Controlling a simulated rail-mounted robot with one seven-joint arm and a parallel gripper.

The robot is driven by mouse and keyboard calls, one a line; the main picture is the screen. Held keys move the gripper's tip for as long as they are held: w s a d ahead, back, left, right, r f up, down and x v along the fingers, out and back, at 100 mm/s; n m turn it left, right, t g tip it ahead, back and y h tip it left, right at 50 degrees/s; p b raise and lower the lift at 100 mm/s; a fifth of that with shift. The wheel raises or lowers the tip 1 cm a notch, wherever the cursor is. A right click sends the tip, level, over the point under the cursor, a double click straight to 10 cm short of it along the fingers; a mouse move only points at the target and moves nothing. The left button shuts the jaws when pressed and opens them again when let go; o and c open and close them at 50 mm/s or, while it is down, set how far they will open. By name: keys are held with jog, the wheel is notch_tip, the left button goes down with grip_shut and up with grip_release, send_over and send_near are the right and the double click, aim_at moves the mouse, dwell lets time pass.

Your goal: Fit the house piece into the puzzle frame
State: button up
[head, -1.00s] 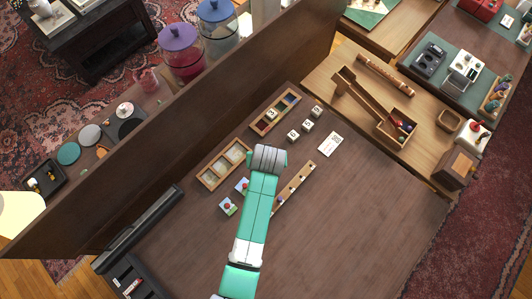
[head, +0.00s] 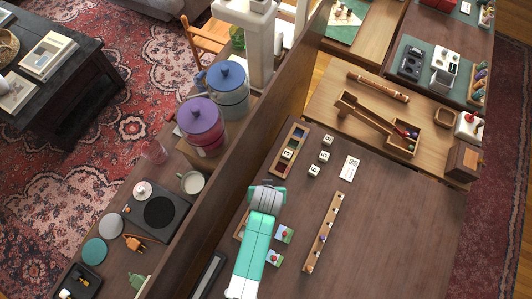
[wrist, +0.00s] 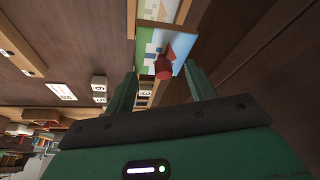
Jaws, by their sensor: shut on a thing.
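The wooden puzzle frame (head: 239,228) is mostly hidden under my arm in the head view; only part of its left side shows. In the wrist view, a tan wooden edge (wrist: 131,20) shows beyond the fingers. My gripper (wrist: 161,68) is shut on a flat blue, green and white piece (wrist: 182,52) with a red knob, which I take to be the house piece. Its picture is too small to read surely. Whether it touches the frame cannot be told. Two loose knobbed pieces, one (head: 286,233) and another (head: 274,258), lie on the table right of my arm.
A tray with coloured strips (head: 278,168), several number cubes (head: 325,155) and a white card (head: 350,168) lie beyond my gripper. A long wooden strip with pegs (head: 325,232) lies to the right. A tall dark partition (head: 245,130) stands to the left. The table's right part is clear.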

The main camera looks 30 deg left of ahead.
jog(key=shift+f+b, duration=3.1)
jog(key=shift+b, duration=0.05)
jog(key=shift+r, duration=0.2)
jog(key=shift+f, duration=0.1)
jog(key=shift+f+p, duration=0.2)
jog(key=shift+p, duration=0.15)
jog(key=shift+r, duration=0.1)
jog(key=shift+f, duration=0.55)
jog(key=shift+f, duration=0.15)
